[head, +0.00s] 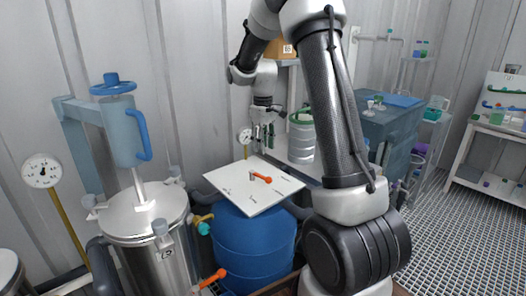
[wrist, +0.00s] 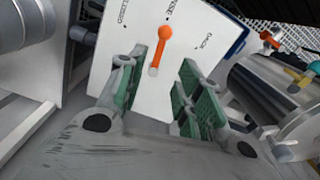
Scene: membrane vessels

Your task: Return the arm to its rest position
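My gripper (head: 263,132) hangs at the end of my raised arm, above and behind the white panel with the orange lever. In the wrist view my gripper (wrist: 172,95) has its green-padded fingers spread apart, with nothing between them. The white panel (head: 227,181) sits over a blue drum. Its orange lever (head: 261,177) also shows in the wrist view (wrist: 163,45), beyond the fingers and apart from them.
A steel vessel (head: 150,220) with a blue-handled jug-like part (head: 122,130) stands at left. The blue drum (head: 254,240) is in the middle. A shelf with a green-banded container (head: 301,138) is behind my arm. Grated floor (head: 455,230) is open at right.

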